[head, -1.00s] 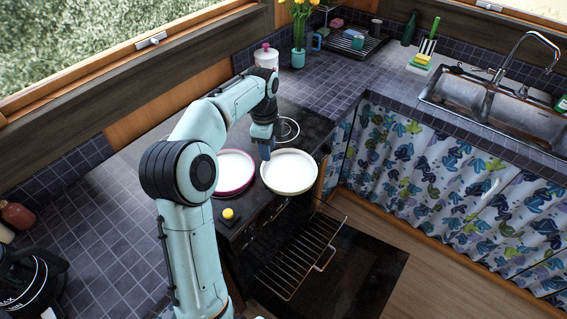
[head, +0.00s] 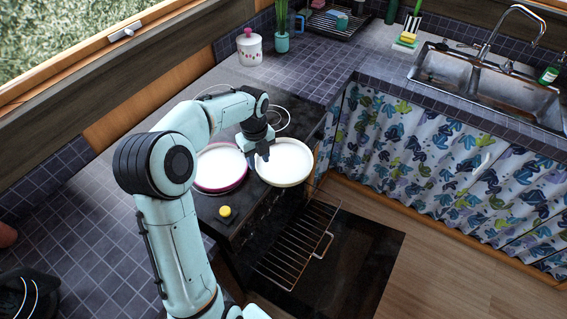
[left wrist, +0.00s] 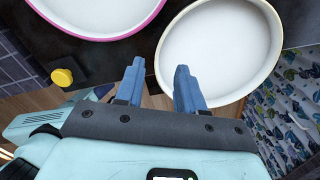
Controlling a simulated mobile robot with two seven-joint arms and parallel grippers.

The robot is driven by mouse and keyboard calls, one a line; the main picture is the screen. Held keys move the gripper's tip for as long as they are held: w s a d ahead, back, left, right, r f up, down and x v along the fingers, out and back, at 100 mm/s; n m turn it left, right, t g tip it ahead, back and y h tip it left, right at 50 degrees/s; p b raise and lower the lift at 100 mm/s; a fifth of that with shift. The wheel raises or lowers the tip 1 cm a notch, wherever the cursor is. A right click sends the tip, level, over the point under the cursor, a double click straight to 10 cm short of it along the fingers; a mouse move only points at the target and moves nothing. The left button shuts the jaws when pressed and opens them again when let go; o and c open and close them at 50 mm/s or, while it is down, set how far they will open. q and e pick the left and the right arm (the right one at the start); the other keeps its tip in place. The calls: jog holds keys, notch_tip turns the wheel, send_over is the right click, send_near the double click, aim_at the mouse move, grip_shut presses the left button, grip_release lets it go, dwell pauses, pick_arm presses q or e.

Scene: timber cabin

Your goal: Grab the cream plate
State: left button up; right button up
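The cream plate (head: 287,164) is a round, shallow dish with a pale inside and a cream rim. It sits at the front right of the dark stove top. It fills the upper right of the left wrist view (left wrist: 225,42). My left gripper (head: 260,155) is at the plate's left rim. In the left wrist view, its two blue fingers (left wrist: 159,86) are apart, with nothing clamped between them. The right finger overlaps the plate's inside and the left finger is outside the rim. I cannot tell whether either touches. My right gripper is not in view.
A white dish with a pink rim (head: 220,166) stands close left of the plate. A yellow knob (head: 225,211) is at the stove's front. The oven stands open below, with a wire rack (head: 297,245) sticking out. A lidded white canister (head: 249,48) stands behind.

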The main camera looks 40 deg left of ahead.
aim_at(260, 172)
pick_arm(q)
notch_tip(260, 172, down, 5)
jog(key=shift+d+f, duration=0.1)
jog(key=shift+f, duration=0.1)
jog(key=shift+w+r, duration=0.1)
grip_shut()
